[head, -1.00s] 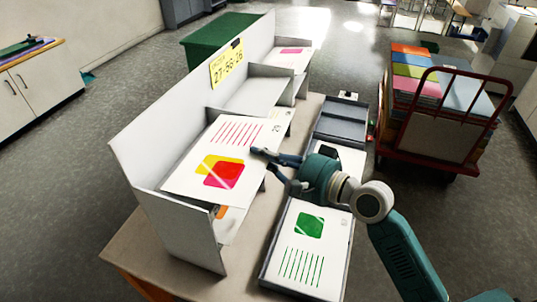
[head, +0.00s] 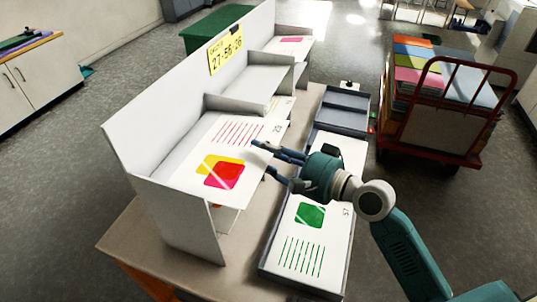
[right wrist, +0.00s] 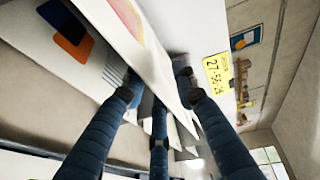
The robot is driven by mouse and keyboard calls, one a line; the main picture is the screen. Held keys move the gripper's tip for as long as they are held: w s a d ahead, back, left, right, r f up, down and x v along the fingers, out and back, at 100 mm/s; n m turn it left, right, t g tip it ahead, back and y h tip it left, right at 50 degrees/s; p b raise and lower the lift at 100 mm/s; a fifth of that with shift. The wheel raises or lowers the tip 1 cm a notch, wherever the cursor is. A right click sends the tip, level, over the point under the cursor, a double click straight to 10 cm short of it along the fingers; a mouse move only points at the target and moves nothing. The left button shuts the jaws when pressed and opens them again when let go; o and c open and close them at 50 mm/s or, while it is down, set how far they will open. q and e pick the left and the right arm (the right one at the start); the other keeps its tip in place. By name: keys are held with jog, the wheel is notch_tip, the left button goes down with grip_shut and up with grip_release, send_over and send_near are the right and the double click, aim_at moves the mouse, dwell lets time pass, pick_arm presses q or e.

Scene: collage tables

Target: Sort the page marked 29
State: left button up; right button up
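A white page (head: 224,150) with yellow and pink rounded shapes and pink lines lies flat in the nearest bay of the white sorter (head: 176,226). Its corner number is too small to read surely. My right gripper (head: 261,158) is at the page's right edge, one finger over it and the other beyond and lower. The right wrist view shows the fingers (right wrist: 157,85) spread, with a white sheet edge passing between them. A yellow sign (head: 226,52) with numbers is on the sorter's back wall. My left gripper is not in view.
A grey tray (head: 262,262) right of the sorter holds a green page (head: 309,244) marked 57 and another page partly hidden by my gripper; its far compartment is empty. A pink-marked page (head: 290,41) lies in the far bay; the middle bay (head: 250,82) looks empty. A red cart (head: 440,125) stands right.

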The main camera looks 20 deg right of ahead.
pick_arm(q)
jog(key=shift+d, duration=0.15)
pick_arm(e)
jog(key=v, duration=1.2)
